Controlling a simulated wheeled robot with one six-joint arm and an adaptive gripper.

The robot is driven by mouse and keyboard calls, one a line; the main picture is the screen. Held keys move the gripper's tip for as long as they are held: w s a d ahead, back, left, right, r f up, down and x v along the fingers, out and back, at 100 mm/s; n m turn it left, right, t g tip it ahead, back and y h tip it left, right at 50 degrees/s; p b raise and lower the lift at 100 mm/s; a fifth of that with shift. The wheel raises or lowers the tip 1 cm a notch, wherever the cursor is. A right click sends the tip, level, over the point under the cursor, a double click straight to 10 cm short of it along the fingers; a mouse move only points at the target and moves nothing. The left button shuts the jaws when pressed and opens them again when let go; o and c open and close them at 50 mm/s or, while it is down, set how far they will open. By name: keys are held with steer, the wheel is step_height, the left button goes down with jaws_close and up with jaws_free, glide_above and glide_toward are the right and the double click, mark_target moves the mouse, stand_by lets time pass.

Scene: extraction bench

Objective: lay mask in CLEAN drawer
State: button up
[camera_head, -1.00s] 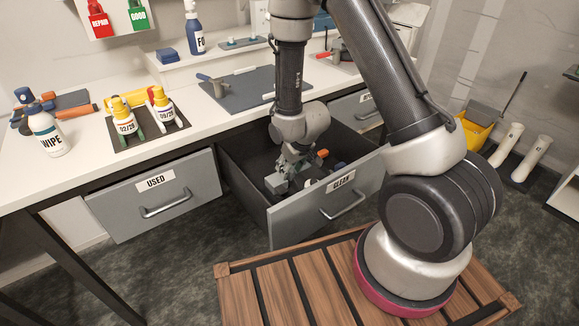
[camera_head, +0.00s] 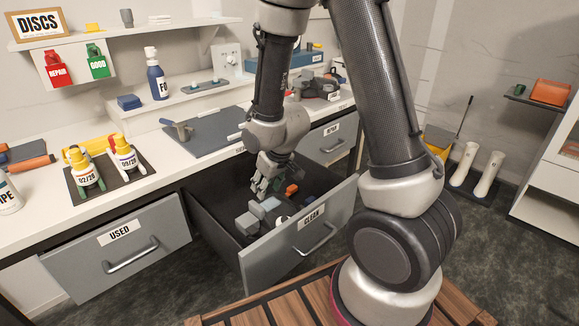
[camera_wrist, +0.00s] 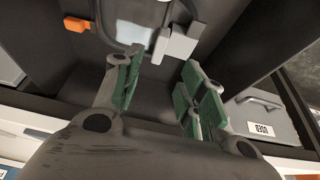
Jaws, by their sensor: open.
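The CLEAN drawer (camera_head: 300,245) is pulled open under the bench. The mask (camera_head: 248,222) appears to be the grey piece with blocky ends lying inside it, near the front left; I cannot make out its full shape. Its grey blocky part also shows in the wrist view (camera_wrist: 176,46), beyond my fingers. My gripper (camera_head: 265,190) is over the drawer's rear left part, behind the mask and apart from it. In the wrist view my gripper (camera_wrist: 160,85) has its green-padded fingers spread, with nothing between them.
An orange piece (camera_head: 292,189) and a white rounded item (camera_head: 281,220) lie in the drawer. The USED drawer (camera_head: 120,248) beside it is closed. On the bench stand yellow-capped bottles (camera_head: 125,155) and a grey mat (camera_head: 205,135). The drawer's walls stand close around my gripper.

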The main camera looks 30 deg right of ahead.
steer(key=s+d+r+m+h, duration=0.1)
steer(key=s+d+r, duration=0.3)
steer(key=r, duration=0.5)
steer(key=s+d+r+m, duration=0.1)
steer(key=s+d+r, duration=0.3)
steer(key=r, duration=0.5)
steer(key=s+d+r, duration=0.2)
steer(key=s+r, duration=0.1)
steer(key=s, duration=0.3)
steer(key=s+d+r+m, duration=0.1)
steer(key=s+d+r, duration=0.1)
steer(key=s+r, duration=0.2)
steer(key=s, duration=0.3)
steer(key=shift+s+r+m, duration=0.3)
steer(key=shift+d, duration=0.1)
